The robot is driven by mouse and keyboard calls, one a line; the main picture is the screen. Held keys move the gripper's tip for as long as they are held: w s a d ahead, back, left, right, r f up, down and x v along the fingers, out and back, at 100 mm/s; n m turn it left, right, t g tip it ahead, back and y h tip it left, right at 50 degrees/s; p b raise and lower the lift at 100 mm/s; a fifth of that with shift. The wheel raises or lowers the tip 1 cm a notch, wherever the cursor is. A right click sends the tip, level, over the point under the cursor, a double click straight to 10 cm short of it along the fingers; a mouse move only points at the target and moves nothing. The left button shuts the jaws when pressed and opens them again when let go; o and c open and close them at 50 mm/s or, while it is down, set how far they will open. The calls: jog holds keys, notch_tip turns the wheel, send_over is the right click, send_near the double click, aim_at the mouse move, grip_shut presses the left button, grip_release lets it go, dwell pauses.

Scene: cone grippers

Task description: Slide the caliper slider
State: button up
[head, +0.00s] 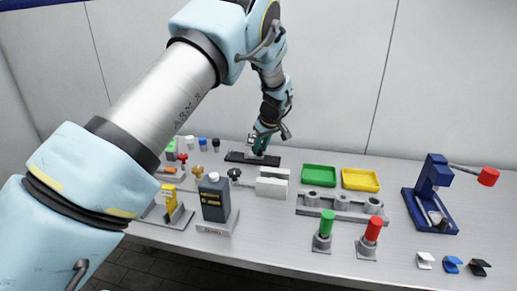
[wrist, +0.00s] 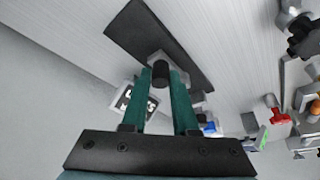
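The caliper is a long dark bar (head: 236,157) lying on the table near the back wall, and it also shows in the wrist view (wrist: 138,28). A pale slider with a dark round knob (wrist: 160,72) sits on it. My gripper (head: 261,148) is down over the bar. In the wrist view its two teal fingers (wrist: 163,82) stand on either side of the knob, with little or no gap. Whether they press on it I cannot tell. The fingers hide part of the slider. In the head view the gripper covers the slider.
White blocks (head: 272,187) and a dark bottle-like box (head: 214,198) stand in front of the bar. A green tray (head: 319,175) and a yellow tray (head: 361,180) lie to its right. Small knobs and bottles (head: 203,144) stand to its left. The wall (head: 330,80) is close behind.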

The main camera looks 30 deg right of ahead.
jog(key=o, duration=0.5)
jog(key=shift+s+d, duration=0.15)
jog(key=shift+d, duration=0.05)
jog(key=shift+c, duration=0.2)
jog(key=b+v, duration=0.3)
jog(key=v, duration=0.7)
jog(key=shift+r, duration=0.4)
jog(key=shift+s+a, duration=0.1)
jog(key=shift+s, duration=0.05)
